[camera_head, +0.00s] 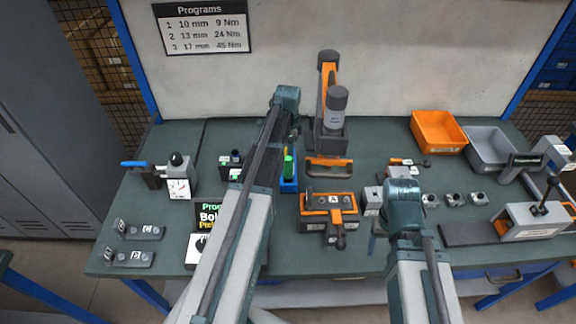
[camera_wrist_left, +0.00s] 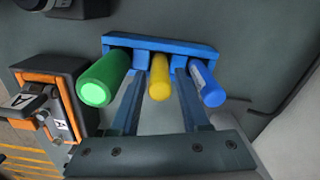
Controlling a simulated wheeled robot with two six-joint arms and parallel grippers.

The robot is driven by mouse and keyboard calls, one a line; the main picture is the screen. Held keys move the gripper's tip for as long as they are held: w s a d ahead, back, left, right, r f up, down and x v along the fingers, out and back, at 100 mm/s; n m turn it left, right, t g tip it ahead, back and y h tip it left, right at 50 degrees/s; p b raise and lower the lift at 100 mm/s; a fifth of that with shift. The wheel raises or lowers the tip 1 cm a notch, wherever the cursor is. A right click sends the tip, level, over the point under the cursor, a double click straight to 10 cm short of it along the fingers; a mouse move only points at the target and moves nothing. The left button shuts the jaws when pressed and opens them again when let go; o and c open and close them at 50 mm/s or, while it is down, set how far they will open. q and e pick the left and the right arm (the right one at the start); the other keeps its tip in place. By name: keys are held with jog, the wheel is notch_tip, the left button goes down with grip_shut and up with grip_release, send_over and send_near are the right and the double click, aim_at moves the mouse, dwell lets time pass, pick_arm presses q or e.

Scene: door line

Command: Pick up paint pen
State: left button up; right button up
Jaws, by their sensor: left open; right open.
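A blue rack (camera_wrist_left: 160,45) in the left wrist view holds a green pen (camera_wrist_left: 103,78), a thin yellow pen (camera_wrist_left: 159,77) and a blue pen (camera_wrist_left: 206,83) in a row. I cannot tell which is called the paint pen. My left gripper (camera_wrist_left: 161,78) is open, its two fingers on either side of the yellow pen, with gaps to it. In the head view my left arm hides much of the rack (camera_head: 288,186), but the green pen (camera_head: 289,166) shows. My right gripper (camera_head: 380,226) is open, partly hidden by its wrist, near the bench's front.
An orange fixture marked A (camera_head: 328,203) stands right of the rack, with a tall orange-and-grey tool stand (camera_head: 329,110) behind. Orange (camera_head: 438,130) and grey (camera_head: 489,147) bins are at the back right.

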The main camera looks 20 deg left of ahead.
pick_arm(q)
grip_shut()
dwell(0.3)
jog(key=shift+r, duration=0.15)
notch_tip(320, 180, up, 10)
jog(key=p, duration=1)
